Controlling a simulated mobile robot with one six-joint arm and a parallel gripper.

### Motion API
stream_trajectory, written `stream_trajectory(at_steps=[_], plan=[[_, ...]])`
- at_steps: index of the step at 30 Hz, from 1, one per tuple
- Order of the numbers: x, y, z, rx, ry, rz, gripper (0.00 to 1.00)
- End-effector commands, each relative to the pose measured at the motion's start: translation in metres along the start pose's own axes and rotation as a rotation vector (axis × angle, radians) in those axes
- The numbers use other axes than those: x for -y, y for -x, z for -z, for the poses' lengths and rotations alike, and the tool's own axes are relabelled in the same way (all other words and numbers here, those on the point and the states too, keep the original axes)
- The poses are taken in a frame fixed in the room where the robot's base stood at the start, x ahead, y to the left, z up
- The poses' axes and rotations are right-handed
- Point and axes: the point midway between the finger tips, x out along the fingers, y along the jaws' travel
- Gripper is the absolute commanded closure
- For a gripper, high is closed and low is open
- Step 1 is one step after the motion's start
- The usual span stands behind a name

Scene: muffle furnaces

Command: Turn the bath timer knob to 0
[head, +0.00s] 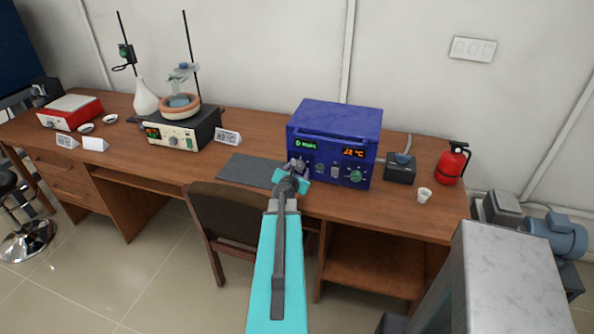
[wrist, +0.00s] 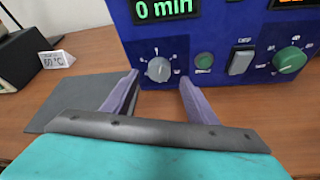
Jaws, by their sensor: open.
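The blue bath (head: 335,118) stands on the wooden desk, and its front panel (wrist: 217,60) fills the top of the wrist view. The grey timer knob (wrist: 160,69) sits at the panel's left, under a green display (wrist: 165,8) reading "0 min". The knob's exact pointer direction is hard to tell. My gripper (wrist: 158,80) is open, its two purple fingers left and right of the knob, with nothing visibly held. In the head view my gripper (head: 298,168) is at the bath's lower left front and hides the knob.
Right of the knob are a green button (wrist: 204,61), a rocker switch (wrist: 241,61) and a green knob (wrist: 290,60). A dark mat (head: 247,170) lies left of the bath. A chair (head: 235,215) is below the desk edge.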

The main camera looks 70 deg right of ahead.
Motion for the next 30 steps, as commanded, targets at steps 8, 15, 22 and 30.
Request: stream_trajectory(at_steps=[8,15,22,30], plan=[[0.003,-0.026,0.000,0.000,-0.001,0.001,0.47],[0.004,-0.040,-0.001,0.000,-0.001,0.000,0.47],[0.005,-0.044,-0.001,0.000,-0.001,0.001,0.47],[0.008,-0.045,-0.003,0.001,-0.002,0.004,0.54]])
